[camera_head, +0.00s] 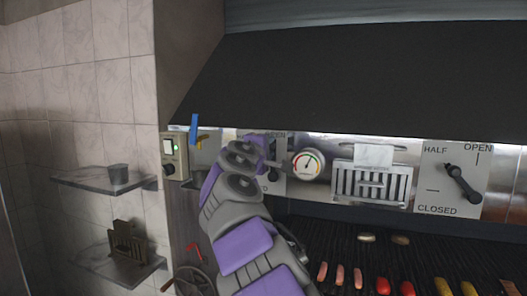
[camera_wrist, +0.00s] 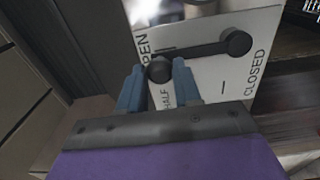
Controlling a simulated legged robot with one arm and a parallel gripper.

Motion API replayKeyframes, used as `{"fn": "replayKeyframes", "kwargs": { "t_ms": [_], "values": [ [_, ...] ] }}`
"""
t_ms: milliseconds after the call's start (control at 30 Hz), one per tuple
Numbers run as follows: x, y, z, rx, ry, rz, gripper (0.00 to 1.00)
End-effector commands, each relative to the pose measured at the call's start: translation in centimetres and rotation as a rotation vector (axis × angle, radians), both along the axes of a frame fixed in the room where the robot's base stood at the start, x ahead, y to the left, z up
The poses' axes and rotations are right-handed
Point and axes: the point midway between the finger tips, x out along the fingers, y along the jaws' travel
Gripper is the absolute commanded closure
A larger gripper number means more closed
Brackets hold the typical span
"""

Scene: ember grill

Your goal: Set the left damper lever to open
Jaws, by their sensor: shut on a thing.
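The left damper lever (camera_wrist: 200,50) is a black bar with a round knob at each end, on a white plate (camera_wrist: 262,30) marked OPEN, HALF and CLOSED. In the wrist view my gripper (camera_wrist: 158,76) is shut on the lever's left end, with a blue-grey finger on each side of the knob. That end lies between the OPEN and HALF labels. In the head view my gripper (camera_head: 272,150) is at the left plate (camera_head: 275,186). My arm hides most of this plate and its lever.
A second damper lever (camera_head: 462,183) is on a similar plate at the right. A round gauge (camera_head: 307,164) and a slotted vent (camera_head: 371,186) lie between. The dark hood (camera_head: 330,80) overhangs above. Food lies on the grill (camera_head: 400,258) below. A control box (camera_head: 173,156) is at the left.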

Motion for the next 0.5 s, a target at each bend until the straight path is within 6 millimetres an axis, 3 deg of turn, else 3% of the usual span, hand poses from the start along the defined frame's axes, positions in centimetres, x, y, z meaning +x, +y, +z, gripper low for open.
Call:
{"fn": "replayKeyframes", "kwargs": {
  "t_ms": [267,300,500],
  "values": [
    [0.16,-0.29,-0.53,0.006,0.01,-0.006,1.0],
    [0.17,-0.3,-0.55,0.005,0.01,-0.006,0.65],
    [0.12,-0.23,-0.4,0.004,0.007,-0.005,0.46]
  ]
}}
